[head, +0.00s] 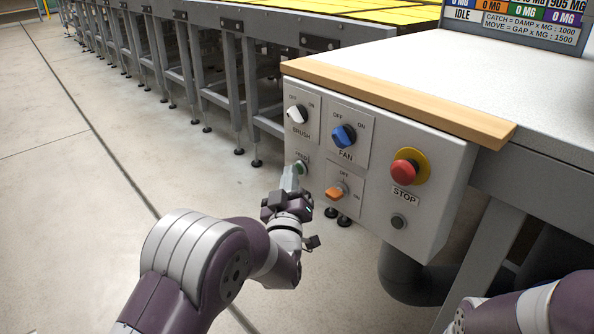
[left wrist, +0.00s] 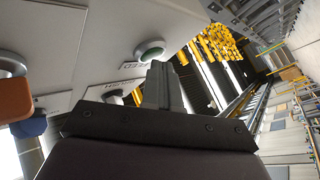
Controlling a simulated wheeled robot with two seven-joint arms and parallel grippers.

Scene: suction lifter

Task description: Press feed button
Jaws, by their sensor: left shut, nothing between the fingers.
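The green feed button (head: 301,168) sits at the lower left of the grey control box, under a small label. It also shows in the left wrist view (left wrist: 150,52) as a green cap in a pale ring. My left gripper (head: 290,172) is shut and empty, its fingertips right beside the button and partly covering its left side. In the left wrist view the closed fingers (left wrist: 160,78) point up at the button's lower edge. I cannot tell whether they touch it. My right gripper is not in view.
The control box (head: 432,222) also carries a white brush knob (head: 297,114), a blue fan knob (head: 343,135), an orange knob (head: 336,193), a red stop button (head: 404,173) and a dark round button (head: 398,222). A wood-edged worktop (head: 400,100) overhangs it. Floor at left is clear.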

